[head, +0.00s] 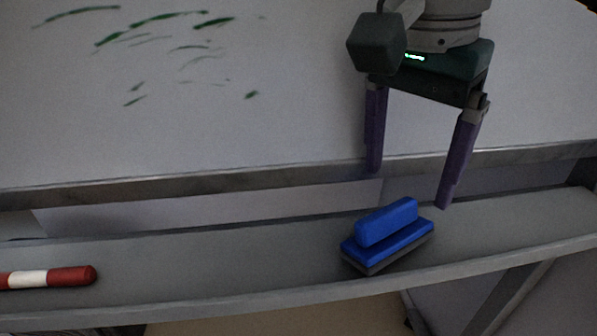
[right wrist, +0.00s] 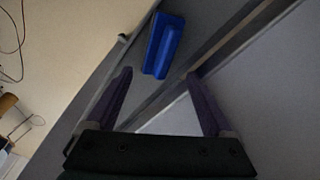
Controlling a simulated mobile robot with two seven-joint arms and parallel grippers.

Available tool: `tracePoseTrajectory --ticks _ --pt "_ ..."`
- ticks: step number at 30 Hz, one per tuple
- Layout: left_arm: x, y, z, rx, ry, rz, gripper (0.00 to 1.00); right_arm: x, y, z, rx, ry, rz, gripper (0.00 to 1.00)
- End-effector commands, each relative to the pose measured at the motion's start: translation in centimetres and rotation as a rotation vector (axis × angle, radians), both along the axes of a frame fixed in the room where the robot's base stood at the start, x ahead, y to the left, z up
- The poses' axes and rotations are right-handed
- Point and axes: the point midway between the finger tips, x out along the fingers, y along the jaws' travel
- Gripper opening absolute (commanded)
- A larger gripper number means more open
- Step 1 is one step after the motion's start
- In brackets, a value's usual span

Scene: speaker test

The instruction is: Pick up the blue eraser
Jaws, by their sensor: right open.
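The blue eraser (head: 388,234) lies on the grey ledge below the whiteboard in the head view, its grey pad down and a raised blue grip on top. My right gripper (head: 408,188) is open above and behind it, its purple fingers pointing down and nothing between them. In the right wrist view the eraser (right wrist: 164,46) lies ahead of the two fingertips (right wrist: 160,75), apart from them. My left gripper is not in view.
The ledge (head: 220,255) runs across the view under the whiteboard (head: 200,120), which has several green marker strokes (head: 170,20). A red and white marker (head: 50,278) lies on the ledge at the left. The ledge between marker and eraser is clear.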

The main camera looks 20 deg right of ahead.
Motion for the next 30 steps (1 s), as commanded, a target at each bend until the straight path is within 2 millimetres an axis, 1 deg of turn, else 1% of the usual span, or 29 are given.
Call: tracePoseTrajectory --ticks 3,8,13,16,19,25,26,30 --pt "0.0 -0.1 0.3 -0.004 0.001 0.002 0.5 0.0 -0.1 -1.6 0.003 0.004 0.001 0.86" --pt "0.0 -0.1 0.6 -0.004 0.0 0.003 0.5 -0.1 0.0 -3.0 0.005 0.004 0.002 0.86" --pt "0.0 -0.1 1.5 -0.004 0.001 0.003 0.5 -0.4 0.4 -5.6 0.006 0.007 0.001 0.86" --pt "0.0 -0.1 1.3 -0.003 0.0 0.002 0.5 -0.2 0.2 -7.0 0.005 0.004 0.0 0.86" --pt "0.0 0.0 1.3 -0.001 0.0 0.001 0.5 -0.2 0.1 -7.7 0.005 0.001 0.001 0.86" --pt "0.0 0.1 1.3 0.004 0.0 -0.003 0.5 -0.1 0.1 -7.7 0.005 0.0 0.002 0.86" --pt "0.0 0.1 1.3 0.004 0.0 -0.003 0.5 -0.1 0.1 -7.7 0.005 0.0 0.002 0.84" --pt "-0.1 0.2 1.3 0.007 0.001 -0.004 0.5 -0.1 0.1 -7.7 0.005 0.0 0.002 0.68"
